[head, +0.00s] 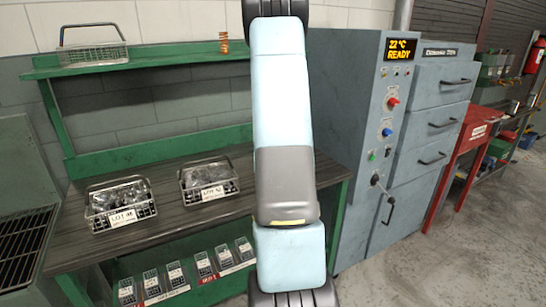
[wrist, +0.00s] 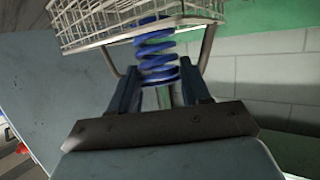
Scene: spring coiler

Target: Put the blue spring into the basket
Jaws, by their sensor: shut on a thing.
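The blue spring (wrist: 157,55) is between the two fingers of my gripper (wrist: 160,78), which is shut on it. In the wrist view a wire basket (wrist: 95,32) is just beyond the fingertips, and the far end of the spring overlaps its rim and wires. I cannot tell whether that end is inside the basket or only in front of it. In the head view a wire basket (head: 92,54) with a raised handle stands on the green upper shelf at the left. The spring and my gripper do not show in the head view.
An orange coil spring (head: 223,43) stands on the upper shelf (head: 165,68). Two labelled wire baskets (head: 120,204) (head: 208,180) with metal parts sit on the bench. A grey machine cabinet (head: 350,125) reading READY stands right of my arm.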

